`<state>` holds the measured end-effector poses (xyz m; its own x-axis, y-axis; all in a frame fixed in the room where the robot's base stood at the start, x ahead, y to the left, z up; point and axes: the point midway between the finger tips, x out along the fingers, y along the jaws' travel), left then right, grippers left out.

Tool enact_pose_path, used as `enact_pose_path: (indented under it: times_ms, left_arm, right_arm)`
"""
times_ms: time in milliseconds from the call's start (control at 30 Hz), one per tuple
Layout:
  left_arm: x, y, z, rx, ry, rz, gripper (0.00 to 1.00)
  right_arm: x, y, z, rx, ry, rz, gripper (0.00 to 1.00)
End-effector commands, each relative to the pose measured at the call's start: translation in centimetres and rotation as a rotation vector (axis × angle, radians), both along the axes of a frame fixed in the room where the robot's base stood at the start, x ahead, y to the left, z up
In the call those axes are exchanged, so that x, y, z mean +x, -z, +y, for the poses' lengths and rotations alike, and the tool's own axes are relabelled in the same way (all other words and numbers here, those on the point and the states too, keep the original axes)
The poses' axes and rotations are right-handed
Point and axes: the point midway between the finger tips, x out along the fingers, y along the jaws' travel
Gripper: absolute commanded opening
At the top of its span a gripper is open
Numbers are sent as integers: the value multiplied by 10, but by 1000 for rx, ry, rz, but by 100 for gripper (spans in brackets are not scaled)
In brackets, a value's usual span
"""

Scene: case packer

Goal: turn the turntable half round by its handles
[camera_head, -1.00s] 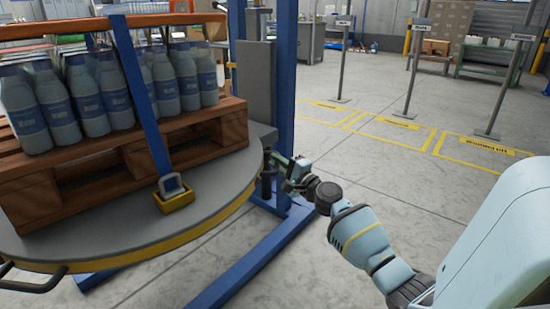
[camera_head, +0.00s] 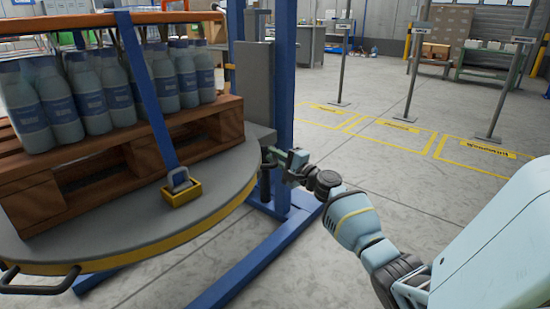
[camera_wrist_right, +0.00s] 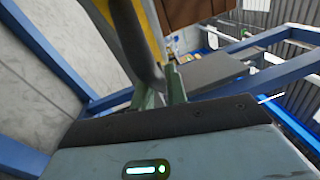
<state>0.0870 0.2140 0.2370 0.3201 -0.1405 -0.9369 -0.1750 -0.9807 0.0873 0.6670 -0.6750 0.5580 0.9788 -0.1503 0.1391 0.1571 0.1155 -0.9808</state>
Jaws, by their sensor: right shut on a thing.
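The turntable (camera_head: 105,243) is a round grey plate with a yellow rim at the left of the head view. It bears a wooden pallet (camera_head: 95,170) of bottles. My right gripper (camera_head: 270,163) is at the turntable's right edge, shut on a dark handle (camera_head: 264,183). In the right wrist view the fingers (camera_wrist_right: 160,92) close around the dark handle bar (camera_wrist_right: 143,55) beside the yellow rim. A second black handle (camera_head: 40,286) sticks out at the rim's front left, with nothing on it. My left gripper is not in view.
A blue post (camera_head: 284,90) and blue floor beams (camera_head: 240,262) stand close behind and below the gripped handle. A blue strap with a yellow buckle (camera_head: 181,190) hangs over the load. The grey floor to the right is clear up to the yellow-marked bays (camera_head: 400,128).

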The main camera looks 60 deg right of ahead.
Motion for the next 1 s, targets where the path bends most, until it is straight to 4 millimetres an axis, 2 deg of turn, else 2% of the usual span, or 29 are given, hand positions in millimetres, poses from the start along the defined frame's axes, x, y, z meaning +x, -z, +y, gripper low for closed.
enact_pose_path:
  times_ms: [67, 100, 233, 500, 633, 1000]
  left_arm:
    - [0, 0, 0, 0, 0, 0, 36]
    - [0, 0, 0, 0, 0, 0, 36]
    - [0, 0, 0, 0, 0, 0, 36]
    - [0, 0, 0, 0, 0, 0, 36]
    - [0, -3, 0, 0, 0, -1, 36]
    - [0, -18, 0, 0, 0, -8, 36]
  right_arm:
    - [0, 0, 0, -1, 1, 0, 0]
    - [0, 0, 0, -1, 1, 0, 20]
    - [0, 0, 0, -1, 1, 0, 36]
    - [0, 0, 0, 0, 0, 0, 36]
    - [-7, 1, 2, 1, 0, 1, 36]
    - [-60, 8, 10, 1, 1, 0, 36]
